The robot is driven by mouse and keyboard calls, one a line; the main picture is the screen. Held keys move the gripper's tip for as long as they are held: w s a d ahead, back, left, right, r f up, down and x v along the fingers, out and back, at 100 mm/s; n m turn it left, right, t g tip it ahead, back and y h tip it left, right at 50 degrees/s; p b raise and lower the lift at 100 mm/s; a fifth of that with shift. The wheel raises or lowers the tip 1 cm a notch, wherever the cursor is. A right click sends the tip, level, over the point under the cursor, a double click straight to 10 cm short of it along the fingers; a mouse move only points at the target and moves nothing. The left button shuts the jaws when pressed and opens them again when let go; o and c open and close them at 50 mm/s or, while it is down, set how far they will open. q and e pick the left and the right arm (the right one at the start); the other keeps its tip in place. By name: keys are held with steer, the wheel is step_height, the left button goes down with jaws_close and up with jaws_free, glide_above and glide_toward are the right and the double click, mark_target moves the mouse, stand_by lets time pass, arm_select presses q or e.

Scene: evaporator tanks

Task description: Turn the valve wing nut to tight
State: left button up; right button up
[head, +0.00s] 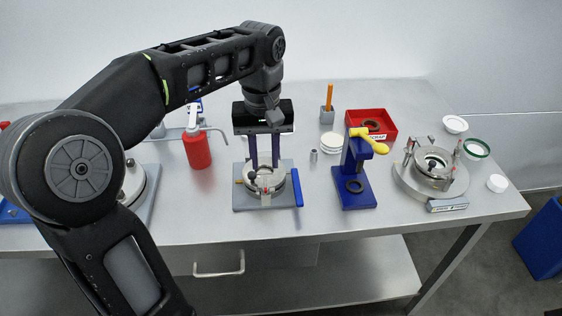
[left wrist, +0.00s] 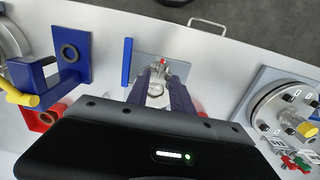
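The valve (head: 266,183), a round metal body with a long blue lever (head: 297,188) at its right, sits on a grey plate (head: 252,204) in the middle of the table. My left gripper (head: 264,164) points straight down over the valve body, its two dark blue fingers apart. The tips are at or just above the top of the valve; I cannot tell if they touch it. The wing nut is too small to make out. In the left wrist view the fingers (left wrist: 160,80) stand either side of the metal valve part, with the blue lever (left wrist: 127,62) left. My right gripper is not in view.
A red bottle (head: 197,149) with a bent spout stands left of the valve. A blue stand (head: 357,187) with a yellow handle is to its right. Further right are a red scrap bin (head: 386,119) and a round metal flange (head: 432,172). Bare table lies in front of the valve.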

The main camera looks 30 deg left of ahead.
mark_target(265, 186)
arm_select(q)
steer(key=shift+r, duration=0.2)
steer(key=shift+s, duration=0.25)
steer(key=shift+f, duration=3.95)
steer(key=shift+w, duration=0.1)
jaws_close()
